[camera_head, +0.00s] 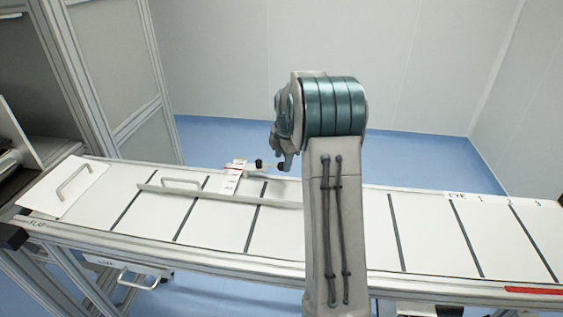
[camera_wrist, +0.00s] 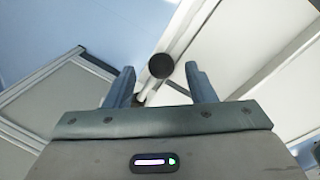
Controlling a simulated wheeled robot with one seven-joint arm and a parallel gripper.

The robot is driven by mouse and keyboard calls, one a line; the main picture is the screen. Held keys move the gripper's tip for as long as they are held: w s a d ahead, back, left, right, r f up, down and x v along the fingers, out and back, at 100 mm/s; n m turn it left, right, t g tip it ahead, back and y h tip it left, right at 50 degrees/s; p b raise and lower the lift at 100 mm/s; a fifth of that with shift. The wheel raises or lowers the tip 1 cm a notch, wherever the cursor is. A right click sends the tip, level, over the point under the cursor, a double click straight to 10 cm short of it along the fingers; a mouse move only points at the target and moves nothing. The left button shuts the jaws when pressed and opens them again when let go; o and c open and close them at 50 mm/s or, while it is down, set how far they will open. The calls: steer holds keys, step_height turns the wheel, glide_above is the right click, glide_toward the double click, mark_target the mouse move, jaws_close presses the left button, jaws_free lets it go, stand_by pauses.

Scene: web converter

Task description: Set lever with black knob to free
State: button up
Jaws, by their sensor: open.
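The lever's black knob (camera_head: 259,163) shows in the head view just left of my gripper, at the far edge of the white table. A small white plate with a red mark (camera_head: 232,177) stands beside it. In the wrist view the round black knob (camera_wrist: 161,66) is ahead of and roughly between the two fingertips, with a pale shaft behind it. My gripper (camera_wrist: 163,78) is open, with a finger on each side and nothing visibly held. In the head view my gripper (camera_head: 284,158) is partly hidden by my arm. The words on the plate are too small to read.
The long white table (camera_head: 420,240) with dark cross strips runs across the view. A low rail (camera_head: 220,197) and a white panel with a handle (camera_head: 62,187) lie at left. A framed cabinet (camera_head: 115,70) stands behind at left. Blue floor is clear beyond the table.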

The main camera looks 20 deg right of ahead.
steer(key=shift+w+f, duration=0.2)
steer(key=shift+f, duration=0.85)
